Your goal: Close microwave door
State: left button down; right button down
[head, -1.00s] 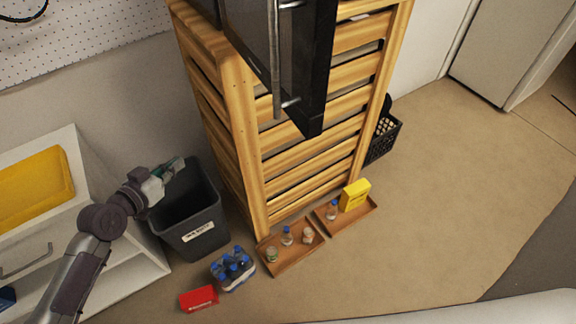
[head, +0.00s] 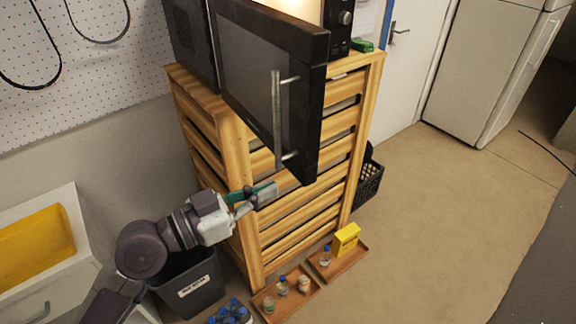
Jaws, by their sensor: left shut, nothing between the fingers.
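The microwave (head: 340,22) stands on top of a wooden slatted cabinet, with its lit inside partly showing at the top edge. Its black door (head: 245,68) is open and swung out toward me, with a vertical metal handle (head: 278,120) on its face. My left gripper (head: 268,194) is shut and empty. It appears below the door's lower edge, in front of the cabinet's slats, apart from the handle in the picture. My right gripper is not in view.
The wooden cabinet (head: 234,135) fills the middle. A dark bin (head: 190,290) stands at its left, below my left arm. Trays with bottles and a yellow box (head: 346,239) lie on the floor. A black basket (head: 369,184) sits behind right.

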aim_at(300, 176)
pick_arm(q)
jog(key=p+x, duration=0.2)
jog(key=x, duration=0.2)
jog(key=shift+w+d, duration=0.2)
jog(key=shift+d, duration=0.3)
jog(key=shift+w, duration=0.1)
